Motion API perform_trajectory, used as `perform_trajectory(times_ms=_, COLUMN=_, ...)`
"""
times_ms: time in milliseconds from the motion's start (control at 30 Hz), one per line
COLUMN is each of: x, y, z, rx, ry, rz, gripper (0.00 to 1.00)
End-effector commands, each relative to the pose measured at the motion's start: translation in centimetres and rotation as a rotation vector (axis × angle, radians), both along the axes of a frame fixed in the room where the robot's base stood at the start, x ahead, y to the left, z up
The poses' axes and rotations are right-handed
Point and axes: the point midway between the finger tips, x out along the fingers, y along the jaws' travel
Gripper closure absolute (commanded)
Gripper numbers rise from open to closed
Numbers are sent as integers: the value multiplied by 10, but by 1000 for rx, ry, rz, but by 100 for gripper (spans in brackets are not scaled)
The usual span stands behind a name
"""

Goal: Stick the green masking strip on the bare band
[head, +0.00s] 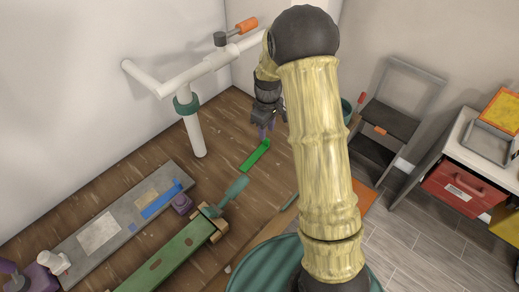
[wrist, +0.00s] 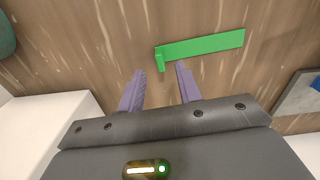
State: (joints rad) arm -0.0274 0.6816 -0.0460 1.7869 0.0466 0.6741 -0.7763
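The green masking strip (head: 255,155) lies on the brown wooden floor or surface in the head view. In the wrist view the strip (wrist: 205,47) runs to the right, with a short bent tab at its left end. My gripper (wrist: 160,70) is open and empty, its two purple fingers apart. The tab shows just beyond the gap between the fingertips; I cannot tell the height between them. In the head view my gripper (head: 266,132) is just above the strip's far end. I cannot tell which surface is the bare band.
A grey board (head: 115,213) with pale and tan patches and a blue strip (head: 161,199) lies at left. A white pipe (head: 194,133) with a green collar stands behind. A dark step stool (head: 388,120) stands right.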

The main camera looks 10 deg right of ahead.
Motion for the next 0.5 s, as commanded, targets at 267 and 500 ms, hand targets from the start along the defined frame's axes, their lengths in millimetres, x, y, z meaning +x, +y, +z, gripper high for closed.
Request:
perform_trajectory(times_ms=267, x=-2, y=-1, z=-12, rx=-1, ry=4, rz=-1, gripper=65)
perform_trajectory(times_ms=500, x=-4, y=0, z=-45, rx=0, ry=4, rz=1, gripper=65)
